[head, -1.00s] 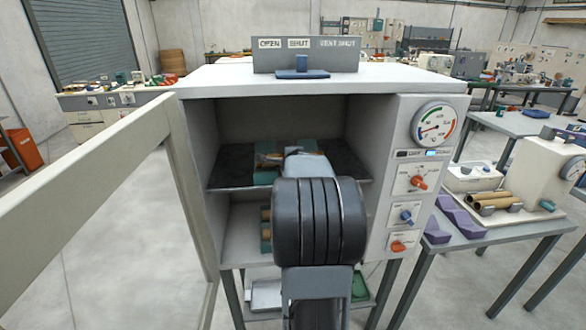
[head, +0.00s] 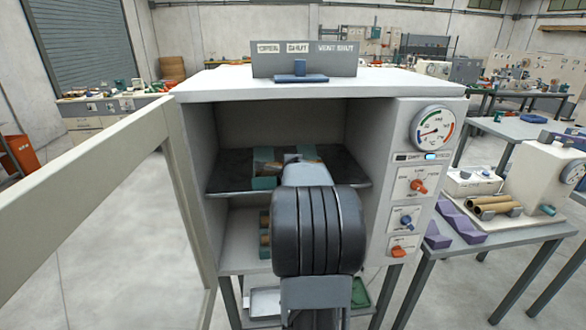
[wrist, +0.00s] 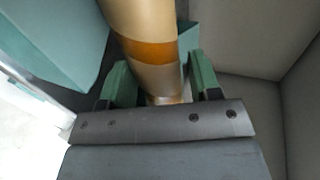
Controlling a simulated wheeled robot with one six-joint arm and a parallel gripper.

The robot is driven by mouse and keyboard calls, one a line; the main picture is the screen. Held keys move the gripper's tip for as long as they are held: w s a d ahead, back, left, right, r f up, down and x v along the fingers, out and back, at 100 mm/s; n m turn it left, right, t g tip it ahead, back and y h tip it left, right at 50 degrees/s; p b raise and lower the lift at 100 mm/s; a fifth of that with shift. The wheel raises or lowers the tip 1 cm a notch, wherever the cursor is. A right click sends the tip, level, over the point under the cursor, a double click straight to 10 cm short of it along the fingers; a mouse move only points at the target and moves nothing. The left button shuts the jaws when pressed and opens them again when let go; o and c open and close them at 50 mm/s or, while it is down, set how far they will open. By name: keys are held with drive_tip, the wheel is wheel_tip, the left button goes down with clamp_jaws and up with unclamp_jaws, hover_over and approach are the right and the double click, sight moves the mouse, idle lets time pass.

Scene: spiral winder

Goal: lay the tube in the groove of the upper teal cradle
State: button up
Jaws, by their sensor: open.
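The upper teal cradle (head: 265,183) is on the upper dark shelf inside the open cabinet, partly hidden by my arm. A brownish tube (head: 268,167) shows at the cradle; the head view is too small to tell how it sits. In the wrist view the gold tube (wrist: 150,22) with an orange band runs between my two green fingers. My gripper (wrist: 160,82) is open around the tube's near end, with the fingers on either side. Teal cradle surfaces (wrist: 55,35) show left of the tube and behind it at right. My fingertips are hidden in the head view.
The cabinet door (head: 90,190) stands open at left. The lower compartment holds more tubes on teal supports (head: 265,248). A gauge and knobs are on the cabinet's right panel (head: 415,190). A side table at right carries purple cradles (head: 462,222) and tubes (head: 497,205).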

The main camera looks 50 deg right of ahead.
drive_tip(key=shift+a+r, duration=0.1)
drive_tip(key=shift+r, duration=0.25)
drive_tip(key=p+v, duration=0.3)
drive_tip(key=v, duration=0.7)
drive_tip(key=w+a+f+n+t+y, duration=0.15)
drive_tip(key=a+n+y, duration=1.1)
drive_tip(key=a, duration=1.25)
drive_tip(key=s+a+f+n+g+h, duration=0.4)
drive_tip(key=s+a+f+n+g, duration=0.3)
drive_tip(key=s+n, duration=0.4)
drive_tip(key=shift+a+n, duration=0.45)
drive_tip(key=shift+n, duration=0.8)
drive_tip(key=shift+s+f+g, duration=0.1)
drive_tip(key=shift+f+g, duration=0.05)
drive_tip(key=shift+g, duration=0.1)
